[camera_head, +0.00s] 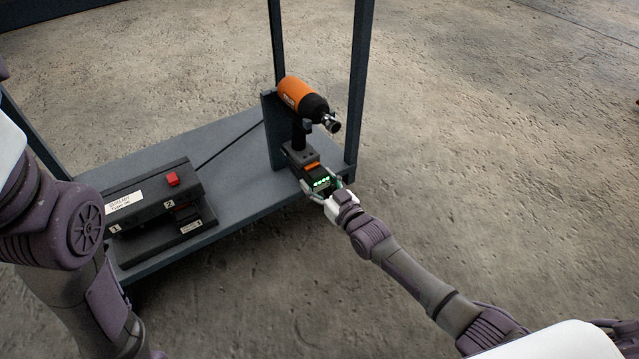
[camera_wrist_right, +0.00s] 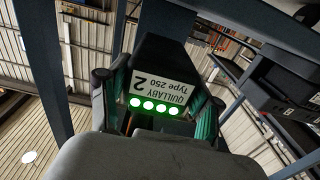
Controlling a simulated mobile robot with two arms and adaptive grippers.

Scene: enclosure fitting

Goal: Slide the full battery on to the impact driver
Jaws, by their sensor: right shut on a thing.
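The impact driver (camera_head: 300,96) has an orange body and a black nose. It stands upright at a grey post on the shelf, its nose toward the right front. My right gripper (camera_head: 322,189) is shut on the full battery (camera_head: 317,178), a dark block with a row of lit green lights. The battery is at the front of the driver's foot (camera_head: 298,153); I cannot tell how far it is engaged. The right wrist view shows the battery (camera_wrist_right: 166,80), labelled 2, between the fingers (camera_wrist_right: 158,97). My left arm is at the left; its gripper is out of view.
A black charger (camera_head: 150,195) with a red button (camera_head: 172,179) and places marked 1 and 2 sits on the shelf's left part. A cable (camera_head: 228,143) runs behind it. Shelf uprights (camera_head: 360,80) stand close to the driver. Bare shelf (camera_head: 235,175) lies between charger and driver.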

